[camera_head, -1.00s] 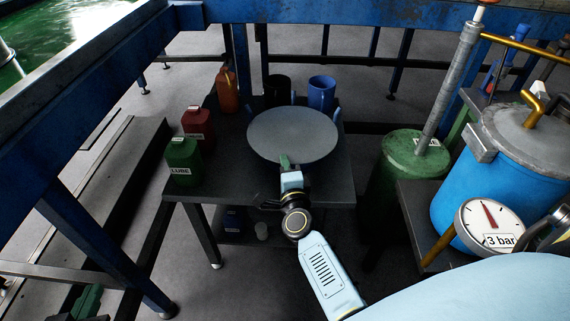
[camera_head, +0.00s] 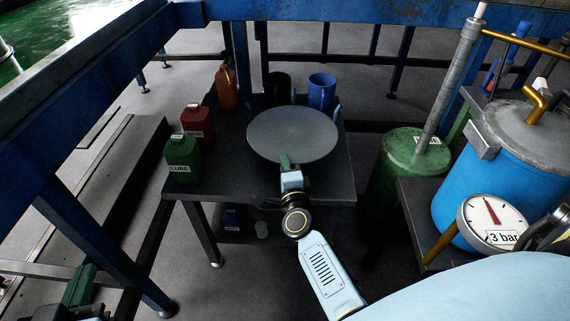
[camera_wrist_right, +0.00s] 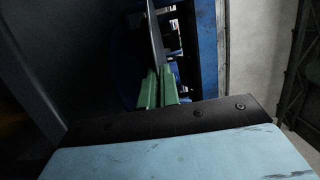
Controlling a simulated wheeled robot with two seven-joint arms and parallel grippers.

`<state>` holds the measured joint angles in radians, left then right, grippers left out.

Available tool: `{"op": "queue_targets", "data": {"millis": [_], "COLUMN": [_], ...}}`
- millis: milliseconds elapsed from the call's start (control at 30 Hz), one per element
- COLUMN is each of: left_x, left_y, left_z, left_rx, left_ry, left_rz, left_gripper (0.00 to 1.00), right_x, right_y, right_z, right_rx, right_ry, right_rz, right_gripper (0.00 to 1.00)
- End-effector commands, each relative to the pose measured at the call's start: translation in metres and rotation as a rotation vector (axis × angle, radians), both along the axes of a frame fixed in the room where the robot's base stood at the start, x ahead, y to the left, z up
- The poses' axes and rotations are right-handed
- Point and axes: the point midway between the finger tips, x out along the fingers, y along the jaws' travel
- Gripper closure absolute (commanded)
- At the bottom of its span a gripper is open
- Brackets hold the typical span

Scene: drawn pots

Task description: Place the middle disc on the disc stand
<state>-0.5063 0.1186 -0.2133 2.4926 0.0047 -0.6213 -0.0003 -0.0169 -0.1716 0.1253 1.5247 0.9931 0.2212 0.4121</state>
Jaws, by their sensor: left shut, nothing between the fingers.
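A large grey round disc (camera_head: 292,134) is above the dark table in the head view. Blue prongs (camera_head: 337,112) of what looks like the stand show at its far edge; the rest is hidden beneath it. My right gripper (camera_head: 286,161) is at the disc's near edge. In the right wrist view its green fingers (camera_wrist_right: 157,88) are shut on the thin disc edge (camera_wrist_right: 155,45). Whether the disc rests on the stand I cannot tell. My left gripper (camera_head: 79,285) is at the lower left, away from the table, shut and empty.
A green lube can (camera_head: 183,163), a red can (camera_head: 197,124) and an orange bottle (camera_head: 227,90) stand on the table's left. A black cup (camera_head: 277,86) and a blue mug (camera_head: 321,92) stand behind the disc. A green cylinder (camera_head: 408,165) and blue tank (camera_head: 500,170) are at right.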

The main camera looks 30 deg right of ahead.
Motion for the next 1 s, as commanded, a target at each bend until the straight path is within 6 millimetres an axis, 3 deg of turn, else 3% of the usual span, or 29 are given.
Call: {"op": "queue_targets", "data": {"millis": [833,1000], "left_x": [0.0,0.0], "left_y": [0.0,0.0], "left_z": [-0.01,-0.01], "left_rx": [0.0,0.0], "left_ry": [0.001,0.001], "left_rz": [0.0,0.0], "left_gripper": [1.0,1.0], "right_x": [0.0,0.0], "right_y": [0.0,0.0], "right_z": [-0.01,-0.011], "right_rx": [-0.002,-0.002], "right_ry": [-0.003,-0.002], "right_rz": [-0.001,-0.001], "right_gripper": [1.0,0.76]}}
